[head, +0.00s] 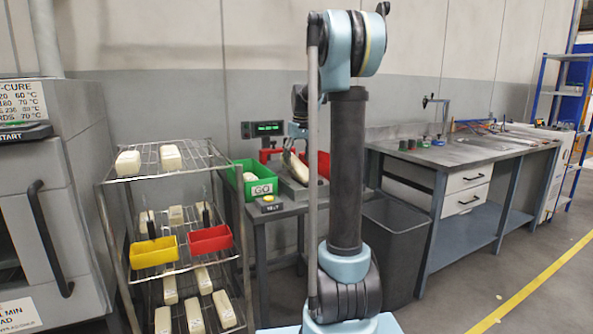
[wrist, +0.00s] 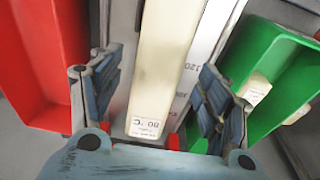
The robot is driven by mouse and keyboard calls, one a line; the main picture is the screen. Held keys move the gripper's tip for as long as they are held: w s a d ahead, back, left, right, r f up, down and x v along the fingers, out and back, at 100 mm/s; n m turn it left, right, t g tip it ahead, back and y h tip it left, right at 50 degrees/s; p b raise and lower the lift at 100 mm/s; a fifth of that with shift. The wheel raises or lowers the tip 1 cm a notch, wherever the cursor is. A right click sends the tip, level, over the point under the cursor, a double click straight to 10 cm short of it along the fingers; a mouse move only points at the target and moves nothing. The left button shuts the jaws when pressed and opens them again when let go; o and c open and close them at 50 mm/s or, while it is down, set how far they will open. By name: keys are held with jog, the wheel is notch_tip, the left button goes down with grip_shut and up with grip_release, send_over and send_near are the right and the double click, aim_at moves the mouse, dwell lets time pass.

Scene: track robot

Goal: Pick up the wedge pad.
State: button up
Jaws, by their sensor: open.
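A long cream pad, which I take as the wedge pad (wrist: 160,75), lies between the fingers of my gripper (wrist: 158,68) in the wrist view. A white label reading about 80 °C is on its near end. My gripper is open, with one finger along each side of the pad; I cannot tell whether either finger touches it. In the head view the pad (head: 300,165) shows only partly on the small bench, behind my arm. My gripper there is largely hidden by the arm.
A green bin (wrist: 278,70) marked GO stands to the right in the wrist view, with a red bin (wrist: 42,60) to the left. A wire rack (head: 175,267) holds several cream pads and small yellow and red bins. A workbench (head: 450,152) stands right.

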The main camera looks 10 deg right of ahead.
aim_at(298, 163)
jog(key=shift+w+f, duration=0.15)
jog(key=shift+f, duration=0.75)
jog(key=shift+w+f, duration=0.15)
jog(key=shift+f, duration=0.7)
jog(key=c, duration=1.3)
